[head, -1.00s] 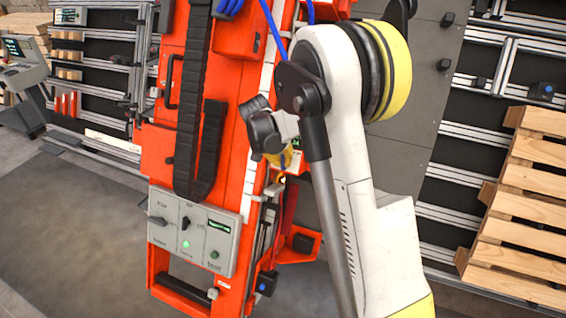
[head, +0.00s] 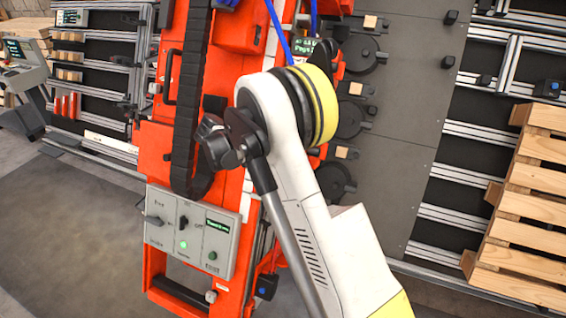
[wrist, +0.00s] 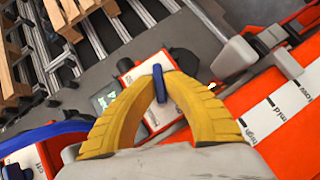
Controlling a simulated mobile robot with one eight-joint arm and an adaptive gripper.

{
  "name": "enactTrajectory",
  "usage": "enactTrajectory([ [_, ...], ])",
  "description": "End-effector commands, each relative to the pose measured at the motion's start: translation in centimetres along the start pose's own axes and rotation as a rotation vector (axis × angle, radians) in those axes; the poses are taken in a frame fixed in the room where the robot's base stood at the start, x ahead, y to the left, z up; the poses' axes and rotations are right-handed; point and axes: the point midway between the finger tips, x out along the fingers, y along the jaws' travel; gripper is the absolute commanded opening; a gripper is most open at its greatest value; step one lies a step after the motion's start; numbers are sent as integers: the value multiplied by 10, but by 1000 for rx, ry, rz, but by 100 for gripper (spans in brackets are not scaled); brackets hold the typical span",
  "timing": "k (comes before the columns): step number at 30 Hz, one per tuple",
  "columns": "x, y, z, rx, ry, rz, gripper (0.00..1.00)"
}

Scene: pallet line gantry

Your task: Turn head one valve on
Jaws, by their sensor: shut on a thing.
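In the wrist view my gripper's (wrist: 158,72) two curved yellow fingers meet at their tips on a small dark blue lever (wrist: 159,87). In the head view my arm hides my gripper and the lever.
A red gantry column (head: 230,75) carries a grey control panel (head: 192,233) with knobs and a lit green lamp. A white scale strip (wrist: 285,108) reads low, mid and high. Grey boards with black discs (head: 362,53) stand behind. Wooden pallets (head: 535,200) are at right; open floor (head: 70,215) is at left.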

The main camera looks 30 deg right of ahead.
Motion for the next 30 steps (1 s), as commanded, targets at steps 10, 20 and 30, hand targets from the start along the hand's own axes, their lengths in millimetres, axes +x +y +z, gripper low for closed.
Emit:
enactTrajectory([
  [10,2,-4,0,-211,0,174,0],
  [20,2,-3,0,-317,0,260,0],
  [30,1,-2,0,-340,0,279,0],
])
